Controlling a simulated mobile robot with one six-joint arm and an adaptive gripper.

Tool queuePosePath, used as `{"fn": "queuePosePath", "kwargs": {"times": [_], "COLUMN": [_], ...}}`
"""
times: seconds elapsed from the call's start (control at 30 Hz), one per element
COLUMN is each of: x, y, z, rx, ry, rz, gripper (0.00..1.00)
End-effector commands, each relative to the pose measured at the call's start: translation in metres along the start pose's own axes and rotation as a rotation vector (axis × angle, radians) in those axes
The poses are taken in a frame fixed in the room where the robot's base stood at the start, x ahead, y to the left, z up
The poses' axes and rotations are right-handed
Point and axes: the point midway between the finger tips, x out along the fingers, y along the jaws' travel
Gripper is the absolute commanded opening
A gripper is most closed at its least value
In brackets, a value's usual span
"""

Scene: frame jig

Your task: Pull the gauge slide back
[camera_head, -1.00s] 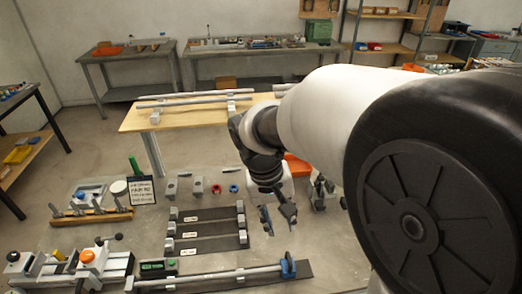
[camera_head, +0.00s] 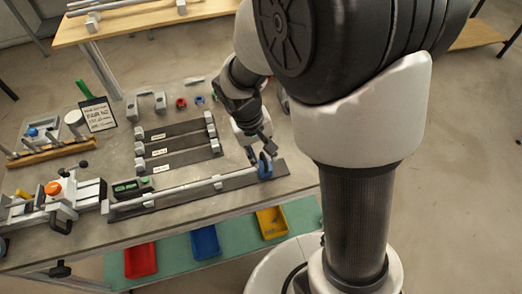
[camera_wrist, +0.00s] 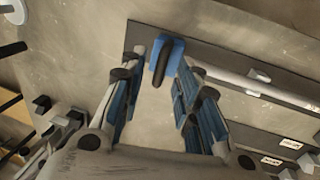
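The gauge is a grey rod (camera_head: 180,194) on a dark base plate (camera_head: 235,183) along the front of the bench, with a small box with a green display (camera_head: 128,187) near its left end. The blue gauge slide (camera_head: 265,168) is at the rod's right end. My gripper (camera_head: 258,153) is right over the slide, pointing down. In the wrist view, my gripper (camera_wrist: 160,75) is open, and the blue slide (camera_wrist: 177,52) with its dark front part lies between the fingertips. I cannot tell whether a finger touches it.
Several dark plates with grey end blocks (camera_head: 180,128) lie behind the gauge. A clamp fixture with an orange knob (camera_head: 53,188) stands at the left. Red (camera_head: 140,261), blue (camera_head: 205,243) and yellow (camera_head: 271,222) bins sit on a shelf below the bench.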

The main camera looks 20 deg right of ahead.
Motion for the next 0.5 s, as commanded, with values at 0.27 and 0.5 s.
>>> {"fn": "queuePosePath", "kwargs": {"times": [0.27,0.5], "x": [0.0022,0.0021], "y": [0.0001,0.0001], "z": [0.0001,0.0001], "rx": [0.0,0.0], "ry": [0.0,0.0], "rz": [0.0,0.0], "gripper": [0.3,0.16]}}
